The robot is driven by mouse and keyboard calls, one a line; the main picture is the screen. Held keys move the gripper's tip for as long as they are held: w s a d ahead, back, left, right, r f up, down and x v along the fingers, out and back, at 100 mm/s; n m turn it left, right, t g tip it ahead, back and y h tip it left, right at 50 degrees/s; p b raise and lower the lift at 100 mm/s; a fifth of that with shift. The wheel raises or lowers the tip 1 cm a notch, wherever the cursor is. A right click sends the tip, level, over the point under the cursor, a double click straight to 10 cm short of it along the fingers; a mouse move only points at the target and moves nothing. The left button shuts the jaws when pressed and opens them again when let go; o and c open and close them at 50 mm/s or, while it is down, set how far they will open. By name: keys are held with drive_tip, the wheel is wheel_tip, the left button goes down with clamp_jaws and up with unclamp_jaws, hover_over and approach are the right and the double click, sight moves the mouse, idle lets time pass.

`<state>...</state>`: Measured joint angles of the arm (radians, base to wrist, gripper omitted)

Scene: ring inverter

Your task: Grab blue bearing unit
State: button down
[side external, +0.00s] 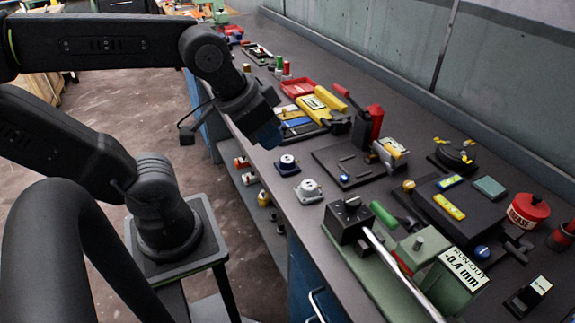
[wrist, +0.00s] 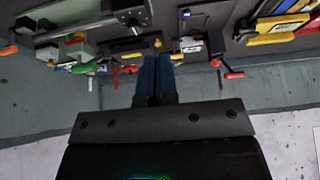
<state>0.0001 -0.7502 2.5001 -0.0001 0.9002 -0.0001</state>
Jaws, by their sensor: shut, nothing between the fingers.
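The blue bearing unit (side external: 287,163) sits upright on the near edge of the bench in the side view, with a blue base and a light top. A similar silver-grey bearing unit (side external: 308,190) stands just to its right and nearer the camera. My gripper (side external: 269,136) is above and slightly left of the blue unit in the picture, apart from it, with nothing held. In the wrist view its dark blue fingers (wrist: 156,58) are together. I cannot make out the blue bearing unit in the wrist view.
A red tray (side external: 298,88), a yellow tool case (side external: 322,103) and a black plate with a clamp (side external: 350,165) stand behind. A run-out fixture (side external: 420,248) fills the front right. More units sit on the lower shelf (side external: 255,205). A wall backs the bench.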

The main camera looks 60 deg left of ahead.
drive_tip(key=c, duration=1.9)
unclamp_jaws()
drive_tip(key=o, duration=1.8)
drive_tip(key=shift+a, duration=0.1)
drive_tip(key=m+g+y, duration=0.3)
drive_tip(key=m+g, duration=0.3)
drive_tip(key=m, duration=1)
hover_over(287, 159)
drive_tip(key=f, duration=1.7)
drive_tip(key=shift+w+d, duration=0.1)
drive_tip(key=shift+d, duration=0.25)
drive_tip(key=x, duration=0.4)
drive_tip(key=shift+d+f, duration=0.3)
drive_tip(key=shift+f, duration=0.1)
drive_tip(key=shift+a+f, duration=0.15)
drive_tip(key=shift+f, duration=0.4)
